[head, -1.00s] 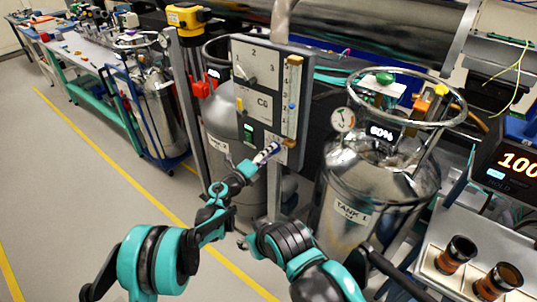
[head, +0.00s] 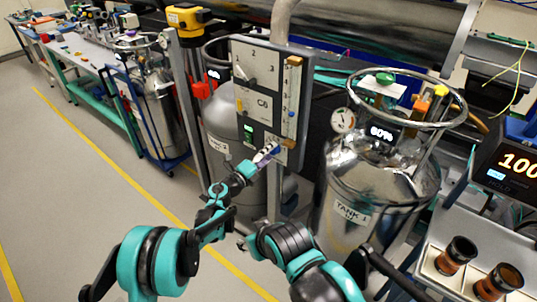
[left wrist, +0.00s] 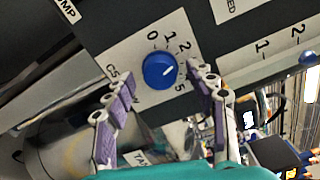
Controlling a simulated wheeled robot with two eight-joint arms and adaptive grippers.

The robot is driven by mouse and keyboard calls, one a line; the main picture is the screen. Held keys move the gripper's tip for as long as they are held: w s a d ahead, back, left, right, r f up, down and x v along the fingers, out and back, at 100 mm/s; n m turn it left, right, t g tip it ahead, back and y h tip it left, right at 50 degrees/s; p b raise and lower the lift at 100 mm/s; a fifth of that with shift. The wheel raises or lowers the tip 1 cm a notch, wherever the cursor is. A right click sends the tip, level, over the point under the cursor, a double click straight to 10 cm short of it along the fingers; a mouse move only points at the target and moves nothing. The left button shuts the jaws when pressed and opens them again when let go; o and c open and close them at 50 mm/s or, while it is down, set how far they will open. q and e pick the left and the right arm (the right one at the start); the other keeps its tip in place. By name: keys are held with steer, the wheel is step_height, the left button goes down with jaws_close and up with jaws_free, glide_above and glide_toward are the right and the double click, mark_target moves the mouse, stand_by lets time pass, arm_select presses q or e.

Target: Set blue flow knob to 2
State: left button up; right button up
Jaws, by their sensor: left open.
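The blue flow knob (left wrist: 159,71) is on a white-labelled panel face in the left wrist view, with a dial reading 0, 1, 2 and 5 around it. Its white mark points right, between 2 and 5; the numbers between are hidden behind a finger. My left gripper (left wrist: 162,77) is open, its purple-padded fingers on either side of the knob with gaps, not clamped on it. In the head view my left gripper (head: 267,152) is at the lower part of the gas panel (head: 247,100). My right gripper is not in view.
A flow tube with a blue float (head: 291,114) is on the panel's right side. A tray with brown jars (head: 456,254) is at the lower right.

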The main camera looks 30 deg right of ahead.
arm_select(q)
steer(key=v, duration=1.2)
steer(key=shift+w, duration=0.1)
steer(key=w+a+r+n+t+y, duration=0.3)
steer(key=a+r+n+t, duration=0.1)
steer(key=a+r+n, duration=0.3)
steer(key=w+a+r+n+t+y, duration=0.2)
steer(key=w+a+r+n+t, duration=0.25)
steer(key=a+r, duration=0.4)
steer(key=s+a+r+n+t+y, duration=0.1)
steer(key=a+n+y, duration=0.35)
steer(key=a, duration=0.45)
steer(key=s+a+r+n+t+y, duration=0.1)
steer(key=s+a+n+y, duration=0.1)
steer(key=a+n+y, duration=0.35)
steer(key=s+a+f+n+g+y, duration=0.4)
steer(key=s+a+n, duration=0.5)
steer(key=a, duration=0.5)
steer(key=s+f+n+g+h, duration=0.1)
steer(key=s+f+n+g, duration=0.1)
steer(key=s+f, duration=0.3)
steer(key=s+a+f+n+g+h, duration=0.1)
steer(key=s+f+g, duration=0.3)
steer(key=s, duration=1)
step_height(320, 180, down, 2)
steer(key=shift+s+f+n, duration=0.2)
steer(key=shift+f+n, duration=0.05)
steer(key=shift+n, duration=0.3)
